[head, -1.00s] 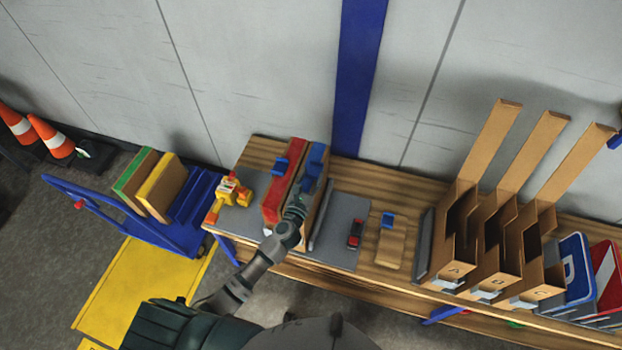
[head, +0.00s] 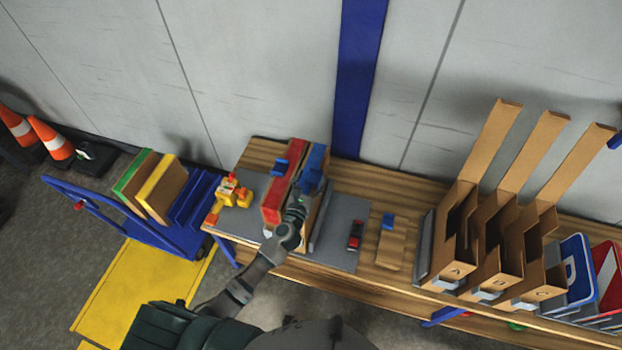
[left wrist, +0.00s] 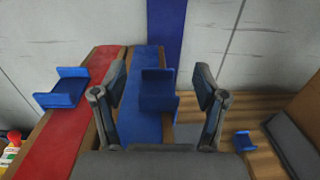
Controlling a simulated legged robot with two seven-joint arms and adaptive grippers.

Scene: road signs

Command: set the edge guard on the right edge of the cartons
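Two tall cartons stand side by side on the bench, a red-topped carton (head: 278,195) and a blue-topped carton (head: 315,157). A blue channel-shaped edge guard (left wrist: 158,90) lies at the right edge of the blue top. My left gripper (head: 300,203) is over the cartons' near end; in the left wrist view its fingers (left wrist: 158,95) stand apart on either side of this guard, with gaps visible. Whether the guard is fully seated is unclear. Another blue guard (left wrist: 62,88) sits on the left edge of the red carton (left wrist: 80,125). My right gripper is not in view.
A grey mat (head: 345,215) with a small red-and-black item (head: 355,236) lies right of the cartons. Another blue piece (head: 388,220) is beside a cardboard block (head: 391,250). Yellow items (head: 232,191) stand left, lettered cardboard holders (head: 490,260) right.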

